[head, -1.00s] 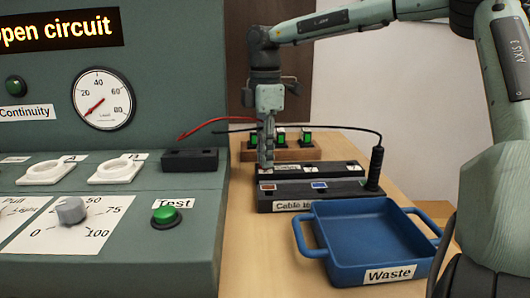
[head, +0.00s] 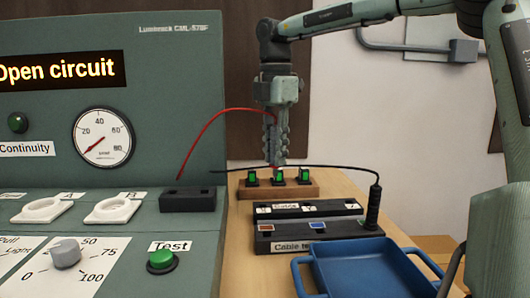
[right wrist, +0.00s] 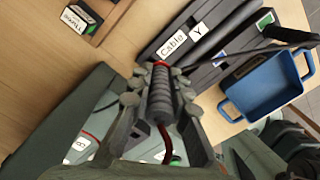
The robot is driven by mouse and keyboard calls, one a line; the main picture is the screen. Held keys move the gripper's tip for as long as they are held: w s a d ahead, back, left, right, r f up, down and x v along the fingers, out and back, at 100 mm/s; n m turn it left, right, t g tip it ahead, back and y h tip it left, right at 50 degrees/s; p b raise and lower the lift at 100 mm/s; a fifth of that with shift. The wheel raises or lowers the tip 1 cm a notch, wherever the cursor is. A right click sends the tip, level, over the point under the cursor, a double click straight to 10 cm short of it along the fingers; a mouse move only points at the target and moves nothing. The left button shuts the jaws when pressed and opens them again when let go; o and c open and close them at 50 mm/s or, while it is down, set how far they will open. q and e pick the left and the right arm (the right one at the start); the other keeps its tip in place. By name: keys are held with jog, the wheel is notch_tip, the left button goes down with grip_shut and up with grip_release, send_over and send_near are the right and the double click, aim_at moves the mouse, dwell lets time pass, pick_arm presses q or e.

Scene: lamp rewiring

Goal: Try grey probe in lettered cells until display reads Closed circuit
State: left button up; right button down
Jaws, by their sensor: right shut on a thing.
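The display (head: 60,71) reads "Open circuit". My right gripper (head: 276,162) is shut on a grey ribbed probe, which shows in the right wrist view (right wrist: 159,100) with a red collar and a red lead. In the head view the fingers mostly hide the probe. A black-leaded probe (head: 374,205) stands upright at the right end of the "Cable te..." block (head: 345,235). My left gripper is not in view.
A wooden rack (head: 305,191) with green-topped pieces stands behind the blocks, close below the gripper. A blue tray (head: 365,262) is in front. The tester console fills the left, with a black socket box (head: 188,200) and green Test button (head: 161,259). The red lead arcs above the box.

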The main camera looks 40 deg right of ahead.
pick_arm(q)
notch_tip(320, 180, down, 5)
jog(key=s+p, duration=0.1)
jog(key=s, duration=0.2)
pick_arm(e)
jog(key=shift+s+d+f+n+b, duration=0.35)
jog(key=shift+s+d+f+n, duration=0.55)
jog(key=shift+n, duration=0.5)
jog(key=shift+s+d+f+n+b, duration=0.3)
jog(key=shift+s+d+f+n, duration=0.5)
jog(key=shift+f+n, duration=0.5)
jog(key=shift+s+d+f+n+b, duration=0.35)
jog(key=shift+s+d+f+n, duration=0.5)
jog(key=shift+n, duration=0.65)
jog(key=shift+w+d+f+b, duration=0.15)
jog(key=shift+f+b, duration=0.25)
jog(key=shift+f, duration=0.25)
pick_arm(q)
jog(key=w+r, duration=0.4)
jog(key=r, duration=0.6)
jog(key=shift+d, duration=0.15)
pick_arm(e)
jog(key=shift+f, duration=0.3)
pick_arm(q)
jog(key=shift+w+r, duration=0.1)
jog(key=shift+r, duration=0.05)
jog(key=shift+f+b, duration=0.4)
jog(key=shift+b, duration=0.1)
pick_arm(e)
jog(key=shift+f, duration=0.55)
